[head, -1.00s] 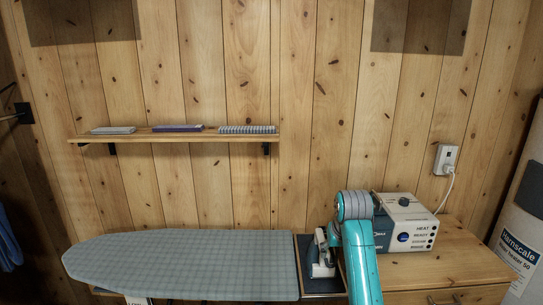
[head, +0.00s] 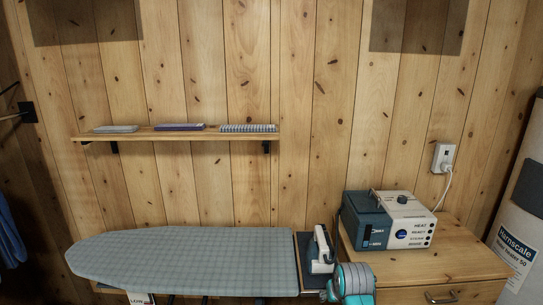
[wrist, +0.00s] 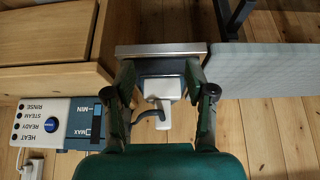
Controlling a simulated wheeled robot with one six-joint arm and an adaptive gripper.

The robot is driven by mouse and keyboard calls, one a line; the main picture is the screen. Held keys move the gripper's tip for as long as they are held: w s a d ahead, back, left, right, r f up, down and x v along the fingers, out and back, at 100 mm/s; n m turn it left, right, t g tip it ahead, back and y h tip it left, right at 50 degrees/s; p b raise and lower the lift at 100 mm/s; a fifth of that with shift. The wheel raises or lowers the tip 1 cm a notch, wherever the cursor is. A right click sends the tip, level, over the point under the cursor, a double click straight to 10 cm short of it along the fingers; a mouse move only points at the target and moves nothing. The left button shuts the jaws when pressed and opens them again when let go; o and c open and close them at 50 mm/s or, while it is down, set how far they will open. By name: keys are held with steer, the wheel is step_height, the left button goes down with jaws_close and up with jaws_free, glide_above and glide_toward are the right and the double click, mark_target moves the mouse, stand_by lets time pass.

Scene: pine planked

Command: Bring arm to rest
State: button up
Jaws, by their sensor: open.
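My gripper (wrist: 160,98) is open and empty in the wrist view, its two dark fingers spread apart. Between and beyond the fingers is a white iron (wrist: 163,88) on a dark rest with a metal edge. In the head view the iron (head: 321,250) sits on the dark iron rest (head: 309,282) at the right end of the ironing board. My arm (head: 352,283) shows low in the head view, in front of the cabinet; the gripper fingers are not clear there.
The ironing board (head: 185,262) lies to the left with its top bare. A steam station (head: 388,222) stands on the wooden cabinet (head: 465,257) at right, its cord running to a wall outlet (head: 444,158). A shelf (head: 180,135) with folded cloths is on the wall. A white cylinder (head: 520,220) stands far right.

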steer(key=s+f+t, duration=0.2)
steer(key=s+f, duration=1.1)
steer(key=s+f+t, duration=0.1)
steer(key=s+f, duration=0.1)
steer(key=s, duration=0.6)
steer(key=s+f+t, duration=0.1)
steer(key=s+f, duration=0.1)
steer(key=s, duration=0.6)
steer(key=s+r+t, duration=0.1)
steer(key=s+r, duration=0.2)
steer(key=s, duration=0.5)
steer(key=s+r+t, duration=0.1)
steer(key=s+r, duration=0.2)
steer(key=s, duration=0.4)
steer(key=s+r+t, duration=0.2)
steer(key=s+r, duration=1.1)
steer(key=shift+s+r+t, duration=0.15)
steer(key=shift+r+t, duration=0.15)
steer(key=shift+t, duration=0.1)
